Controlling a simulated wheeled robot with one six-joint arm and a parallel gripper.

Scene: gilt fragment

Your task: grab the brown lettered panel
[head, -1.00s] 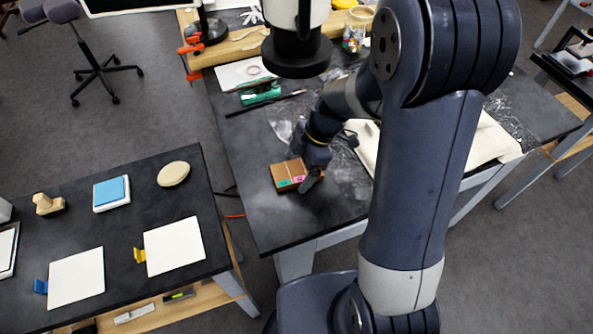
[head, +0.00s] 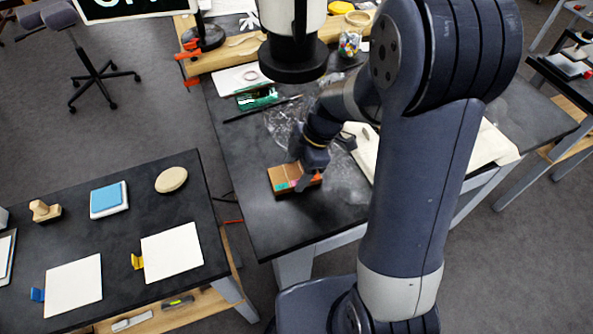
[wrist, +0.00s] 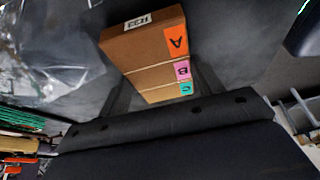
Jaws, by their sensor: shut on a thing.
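The brown lettered panel (head: 281,174) is over the near left part of the dark workbench in the head view. In the wrist view the brown panel (wrist: 143,49) shows an orange A, a pink B and a teal C label along its right edge, and a white tag at its far edge. My gripper (head: 307,180) is shut on the panel, with dark fingers beside it in the wrist view. My gripper hides part of the panel in the head view. I cannot tell whether the panel touches the bench.
Crumpled clear plastic (wrist: 45,50) lies beside the panel. A green item (head: 257,97) and a dark rod (head: 262,108) lie farther back on the workbench. A separate table (head: 130,215) on the left holds white sheets (head: 172,252) and a blue pad (head: 108,198).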

